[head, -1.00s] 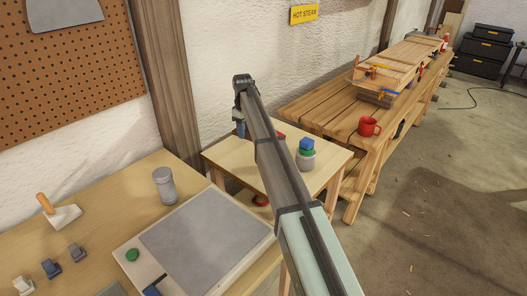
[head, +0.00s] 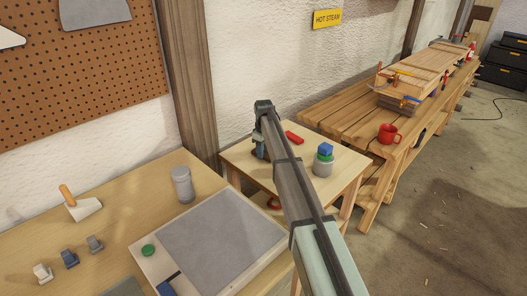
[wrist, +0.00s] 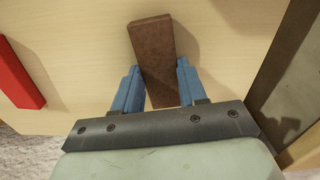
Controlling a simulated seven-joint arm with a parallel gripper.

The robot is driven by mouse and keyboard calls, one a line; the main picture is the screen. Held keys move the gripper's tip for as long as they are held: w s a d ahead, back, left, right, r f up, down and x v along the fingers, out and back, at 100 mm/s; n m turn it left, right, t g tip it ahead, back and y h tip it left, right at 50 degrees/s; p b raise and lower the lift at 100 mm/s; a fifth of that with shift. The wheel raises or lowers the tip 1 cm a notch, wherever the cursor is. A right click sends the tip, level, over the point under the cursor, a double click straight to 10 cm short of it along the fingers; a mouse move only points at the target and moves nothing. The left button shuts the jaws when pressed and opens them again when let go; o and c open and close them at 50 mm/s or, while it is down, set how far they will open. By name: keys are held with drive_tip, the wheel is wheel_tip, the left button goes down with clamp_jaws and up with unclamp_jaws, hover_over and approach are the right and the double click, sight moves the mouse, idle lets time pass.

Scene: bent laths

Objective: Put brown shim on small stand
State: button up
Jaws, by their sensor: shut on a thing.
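The brown shim (wrist: 155,55) is a flat dark-brown piece between the two blue fingers of my gripper (wrist: 152,88) in the wrist view. The gripper is shut on it. In the head view, my gripper (head: 259,148) is over the back left part of the small stand (head: 338,168), a low light-wood table beside the wall. The stand's pale top (wrist: 85,50) lies under the shim in the wrist view. I cannot tell whether the shim touches it. The shim is not discernible in the head view.
A red block (head: 294,138) lies on the stand near the gripper. A grey jar with green and blue pieces (head: 323,165) stands at its right. A workbench with a grey panel (head: 222,240) is in front, and a longer bench with a red mug (head: 388,134) is behind.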

drive_tip(key=shift+f, duration=0.1)
drive_tip(key=o, duration=1)
drive_tip(key=shift+o, duration=0.2)
wheel_tip(320, 180, up, 12)
